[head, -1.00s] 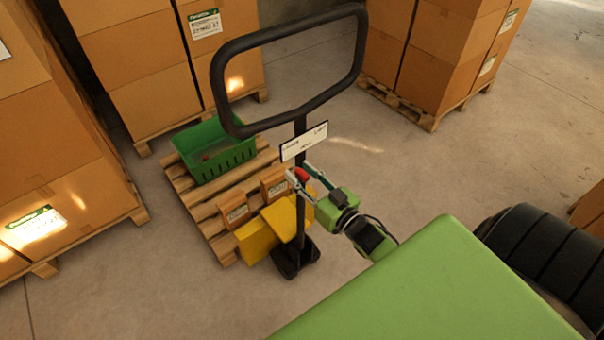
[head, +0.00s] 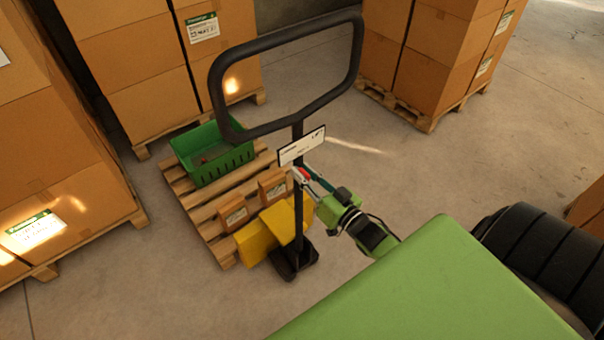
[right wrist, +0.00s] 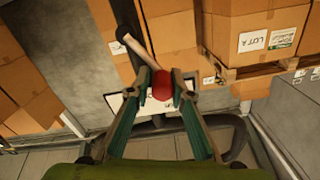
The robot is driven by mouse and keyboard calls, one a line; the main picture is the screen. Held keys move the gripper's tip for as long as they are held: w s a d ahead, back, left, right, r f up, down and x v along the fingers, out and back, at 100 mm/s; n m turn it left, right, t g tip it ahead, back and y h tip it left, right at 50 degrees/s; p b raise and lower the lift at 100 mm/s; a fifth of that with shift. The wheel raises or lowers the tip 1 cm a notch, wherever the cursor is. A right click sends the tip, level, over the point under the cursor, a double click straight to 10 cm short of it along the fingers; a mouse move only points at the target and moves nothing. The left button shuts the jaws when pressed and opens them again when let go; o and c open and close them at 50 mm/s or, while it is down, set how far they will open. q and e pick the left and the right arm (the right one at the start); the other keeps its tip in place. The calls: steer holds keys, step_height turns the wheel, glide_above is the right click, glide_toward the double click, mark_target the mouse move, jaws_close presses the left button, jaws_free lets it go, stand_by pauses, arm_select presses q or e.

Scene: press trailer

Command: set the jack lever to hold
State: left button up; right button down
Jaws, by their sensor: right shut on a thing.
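The jack has a black loop handle (head: 212,84) on a dark upright post (head: 298,222), with a yellow body (head: 262,236) below. A white label plate (head: 301,146) sits on the post under the loop; its lettering is too small to read surely. The lever's red knob (head: 304,173) is just below the plate. My right gripper (head: 307,175) is shut on this knob. In the right wrist view, the red knob (right wrist: 161,85) sits between both fingertips, and the pale lever rod (right wrist: 135,48) runs up and left from it. My left gripper is out of view.
A wooden pallet (head: 202,212) behind the jack carries a green crate (head: 236,164) and small brown boxes (head: 233,211). Stacks of cartons (head: 142,75) on pallets stand at the left, back and back right. Floor (head: 400,165) right of the jack is clear.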

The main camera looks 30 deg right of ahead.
steer(key=shift+d+m+p, duration=0.4)
steer(key=shift+d+m, duration=0.05)
steer(key=shift+m, duration=0.75)
steer(key=shift+d+r+m, duration=0.1)
steer(key=shift+d+m, duration=0.35)
steer(key=shift+m, duration=0.35)
steer(key=shift+d+r+m, duration=0.1)
steer(key=shift+d+m, duration=0.3)
steer(key=shift+m, duration=0.4)
steer(key=c, duration=2)
jaws_free()
steer(key=shift+o, duration=0.5)
steer(key=shift+w+a, duration=0.1)
steer(key=s+d, duration=0.1)
steer(key=s, duration=1.1)
